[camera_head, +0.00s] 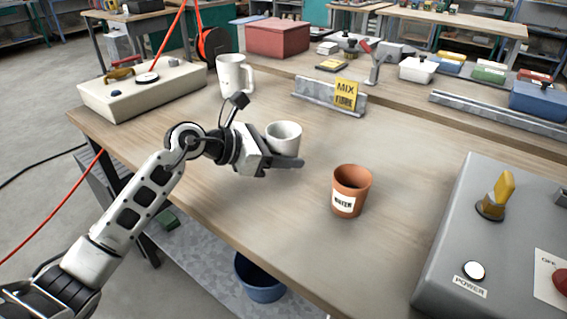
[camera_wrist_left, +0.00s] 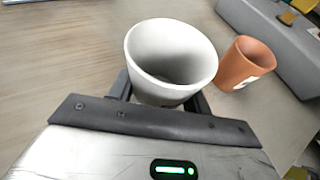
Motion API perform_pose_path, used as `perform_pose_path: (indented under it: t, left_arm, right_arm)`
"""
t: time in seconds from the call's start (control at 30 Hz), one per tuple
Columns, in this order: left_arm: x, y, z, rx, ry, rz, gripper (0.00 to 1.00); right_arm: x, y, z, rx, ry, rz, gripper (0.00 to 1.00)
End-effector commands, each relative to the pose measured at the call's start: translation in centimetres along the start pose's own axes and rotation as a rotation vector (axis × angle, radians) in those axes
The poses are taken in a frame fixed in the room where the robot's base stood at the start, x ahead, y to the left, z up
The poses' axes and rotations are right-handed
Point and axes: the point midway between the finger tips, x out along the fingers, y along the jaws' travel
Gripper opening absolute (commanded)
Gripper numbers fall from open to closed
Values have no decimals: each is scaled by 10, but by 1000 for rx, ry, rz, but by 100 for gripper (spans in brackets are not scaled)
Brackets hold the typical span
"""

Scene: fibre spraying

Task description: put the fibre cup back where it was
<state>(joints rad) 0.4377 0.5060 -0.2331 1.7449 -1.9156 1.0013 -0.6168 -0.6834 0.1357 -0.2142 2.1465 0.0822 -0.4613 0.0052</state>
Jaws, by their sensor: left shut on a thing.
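A small white cup (camera_head: 284,136) is between the fingers of my left gripper (camera_head: 284,160), which is shut on it. In the left wrist view the white cup (camera_wrist_left: 170,60) stands between the dark fingers, its mouth open toward the camera, and its inside looks empty. Its front label is not visible. I cannot tell whether its base touches the table (camera_head: 220,185). A terracotta cup (camera_head: 351,188) labelled WATER stands to the right of the gripper; it also shows in the left wrist view (camera_wrist_left: 240,68). My right gripper is in neither view.
A white mug (camera_head: 232,76) stands behind my left wrist. A yellow MIX FIBRE sign (camera_head: 346,94) sits on a metal rail (camera_head: 312,92). A grey POWER box (camera_head: 480,230) fills the right front. A beige box (camera_head: 140,92) is at the left. The table's middle is clear.

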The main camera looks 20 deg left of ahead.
Motion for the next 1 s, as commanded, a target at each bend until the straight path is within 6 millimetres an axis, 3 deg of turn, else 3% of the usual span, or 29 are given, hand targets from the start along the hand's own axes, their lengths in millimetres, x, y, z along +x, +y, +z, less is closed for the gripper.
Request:
perform_pose_path:
  t: [0.2, 0.6, 0.63, 0.7, 1.0]
  left_arm:
    - [11, -2, -26, -4, 0, -2, 25]
    - [13, -1, -32, -1, 0, 0, 24]
    - [13, -1, -32, -1, 0, 0, 51]
    - [13, -1, -31, -1, 0, 0, 70]
    - [12, -1, -29, -2, 0, -1, 70]
  right_arm:
    - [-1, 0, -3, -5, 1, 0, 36]
    - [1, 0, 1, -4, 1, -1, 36]
    - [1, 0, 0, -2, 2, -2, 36]
    - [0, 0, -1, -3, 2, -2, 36]
    - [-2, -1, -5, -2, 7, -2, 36]
